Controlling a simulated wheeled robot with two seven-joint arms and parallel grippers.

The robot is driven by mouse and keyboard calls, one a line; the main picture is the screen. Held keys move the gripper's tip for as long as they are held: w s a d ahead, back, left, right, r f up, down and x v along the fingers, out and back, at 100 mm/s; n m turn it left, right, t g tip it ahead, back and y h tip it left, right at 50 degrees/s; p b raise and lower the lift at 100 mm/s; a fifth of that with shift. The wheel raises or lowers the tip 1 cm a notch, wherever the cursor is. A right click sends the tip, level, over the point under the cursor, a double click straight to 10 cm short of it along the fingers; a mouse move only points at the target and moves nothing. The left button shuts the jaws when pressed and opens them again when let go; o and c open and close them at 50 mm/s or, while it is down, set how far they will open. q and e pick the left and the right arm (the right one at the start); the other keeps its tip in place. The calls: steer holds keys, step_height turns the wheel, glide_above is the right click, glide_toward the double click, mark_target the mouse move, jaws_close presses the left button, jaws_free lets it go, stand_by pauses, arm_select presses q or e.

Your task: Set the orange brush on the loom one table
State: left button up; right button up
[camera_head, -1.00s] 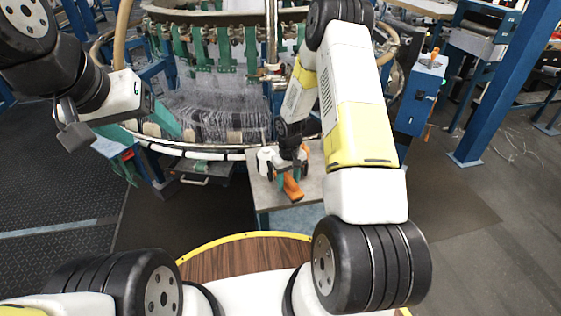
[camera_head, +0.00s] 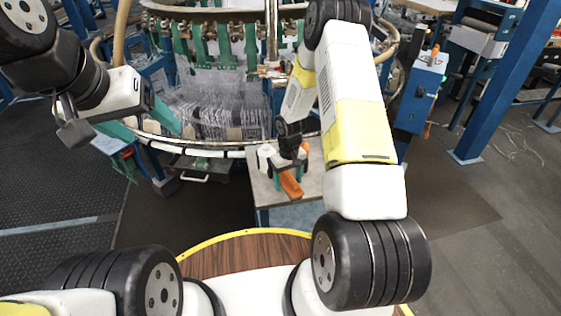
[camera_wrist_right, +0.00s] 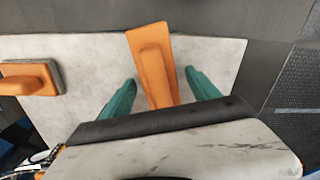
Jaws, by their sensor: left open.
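An orange brush (camera_head: 291,185) is on or just above the small grey table (camera_head: 314,188) in front of the loom. My right gripper (camera_head: 290,170) is over it. In the right wrist view the orange brush (camera_wrist_right: 153,62) lies between the two green fingers of my right gripper (camera_wrist_right: 160,76), with a gap on each side. A second orange piece with a grey underside (camera_wrist_right: 30,79) lies at the left of the table (camera_wrist_right: 95,55) in that view. My left gripper (camera_head: 142,122) is open and empty, at the left by the loom's rim.
The circular loom (camera_head: 215,100) fills the back, with its rim close behind the table. A blue cabinet (camera_head: 420,95) with an orange item on top stands to the right. A blue post (camera_head: 510,80) is further right. Dark floor is free at left and right.

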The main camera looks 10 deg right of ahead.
mark_target(288, 175)
steer(key=shift+r, duration=3.9)
